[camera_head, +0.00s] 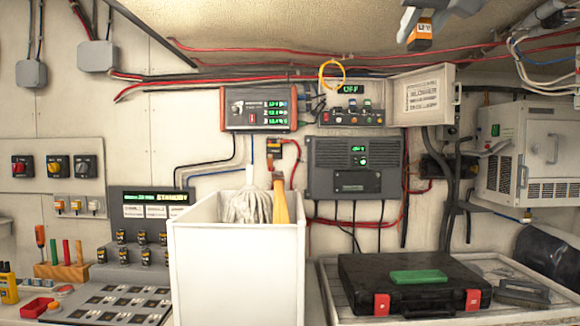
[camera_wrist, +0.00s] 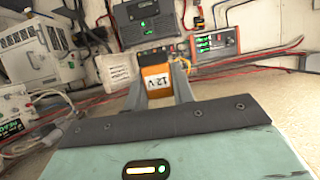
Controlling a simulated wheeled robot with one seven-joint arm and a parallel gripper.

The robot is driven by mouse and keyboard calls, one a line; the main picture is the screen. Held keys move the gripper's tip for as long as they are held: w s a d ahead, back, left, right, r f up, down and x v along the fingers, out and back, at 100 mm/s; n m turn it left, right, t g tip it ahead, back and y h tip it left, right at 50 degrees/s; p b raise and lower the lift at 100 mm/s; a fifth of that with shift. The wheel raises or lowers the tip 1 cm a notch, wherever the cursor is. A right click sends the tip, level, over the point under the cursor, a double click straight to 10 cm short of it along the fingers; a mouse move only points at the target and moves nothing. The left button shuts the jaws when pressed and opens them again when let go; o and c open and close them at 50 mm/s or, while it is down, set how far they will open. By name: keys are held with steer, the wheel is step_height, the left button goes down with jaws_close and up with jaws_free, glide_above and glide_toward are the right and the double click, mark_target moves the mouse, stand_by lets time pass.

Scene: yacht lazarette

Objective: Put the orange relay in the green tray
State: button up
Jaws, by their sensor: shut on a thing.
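The orange relay (camera_wrist: 157,86), with a pale label reading 12V, sits between the two grey fingers of my gripper (camera_wrist: 158,76) in the wrist view. My gripper (camera_head: 421,22) is shut on it. In the head view the relay (camera_head: 420,38) hangs high at the top edge, right of centre, well above the bench. A small flat green piece (camera_head: 418,277), which looks like the green tray, lies on the lid of a black case at the lower right. The relay is far above it and apart from it.
The black case (camera_head: 365,272) has red latches and rests on a pale surface. A tall white bin (camera_head: 236,275) holding a mop head and an orange handle stands to its left. An open white box door (camera_head: 422,95) juts from the wall. Red cables run along the wall.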

steer(key=w+a+f+n+y, duration=0.1)
steer(key=w+a+f, duration=0.2)
steer(key=w+f, duration=0.65)
steer(key=w+a+f+n+y, duration=0.1)
steer(key=w+a+f, duration=0.2)
steer(key=w+f, duration=0.7)
step_height(320, 180, down, 23)
steer(key=w+d, duration=0.1)
steer(key=w, duration=0.1)
steer(key=s+d+f+m, duration=0.15)
steer(key=d+f, duration=0.25)
steer(key=f, duration=0.6)
steer(key=s+d+f+n, duration=0.1)
steer(key=s+d+f, duration=0.2)
steer(key=f, duration=0.8)
steer(key=s+d+f+m+h, duration=0.1)
steer(key=s+d+f+h, duration=0.1)
steer(key=s+d+f, duration=0.7)
steer(key=shift+s+d+f+m, duration=0.4)
steer(key=shift+s+d, duration=0.45)
steer(key=shift+s, duration=0.35)
